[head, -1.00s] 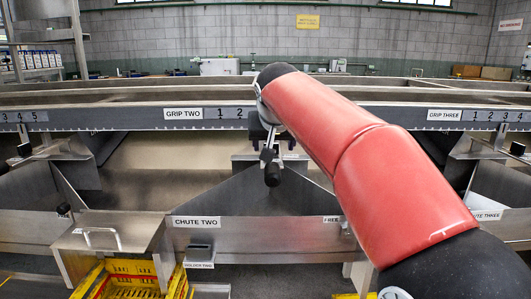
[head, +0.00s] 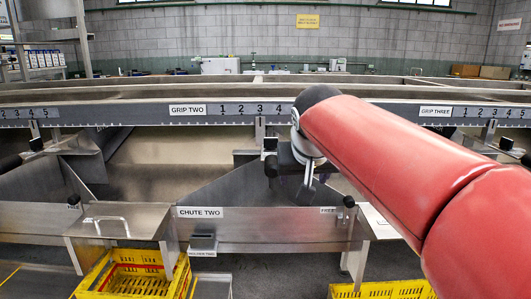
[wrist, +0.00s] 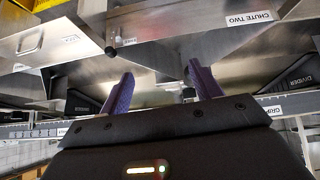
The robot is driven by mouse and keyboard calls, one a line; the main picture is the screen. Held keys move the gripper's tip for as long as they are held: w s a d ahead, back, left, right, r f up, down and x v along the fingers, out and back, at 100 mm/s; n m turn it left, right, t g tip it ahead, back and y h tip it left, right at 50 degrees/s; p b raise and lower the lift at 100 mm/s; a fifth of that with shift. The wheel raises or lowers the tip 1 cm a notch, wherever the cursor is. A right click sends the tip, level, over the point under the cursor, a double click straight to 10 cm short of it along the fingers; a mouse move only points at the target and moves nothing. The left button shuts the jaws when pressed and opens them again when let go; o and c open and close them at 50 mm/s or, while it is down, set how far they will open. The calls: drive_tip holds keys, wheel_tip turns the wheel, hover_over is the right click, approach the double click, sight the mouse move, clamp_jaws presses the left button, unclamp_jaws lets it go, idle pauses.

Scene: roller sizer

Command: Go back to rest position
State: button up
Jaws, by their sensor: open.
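My red arm (head: 380,165) reaches in from the lower right in the head view, its black-capped bend in front of the grip two rail. My gripper hangs below that bend and is mostly hidden behind the arm. In the wrist view my gripper (wrist: 162,88) shows two purple fingers spread apart with nothing between them. They point toward the steel chute panels, and I see no contact with them.
The chute two panel (head: 260,228) and the grip two rail (head: 150,112) span the front. Yellow crates (head: 130,280) sit below. A small holder (head: 202,243) is fixed under the chute two label.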

drive_tip(key=s+d+f+g, duration=0.1)
drive_tip(key=s+d+f, duration=0.2)
drive_tip(key=s+f, duration=0.6)
drive_tip(key=s+d+f+g, duration=0.1)
drive_tip(key=s+d+f, duration=0.3)
drive_tip(key=s+f, duration=0.5)
drive_tip(key=s, duration=0.6)
drive_tip(key=shift+d+f, duration=0.25)
drive_tip(key=shift+f, duration=0.15)
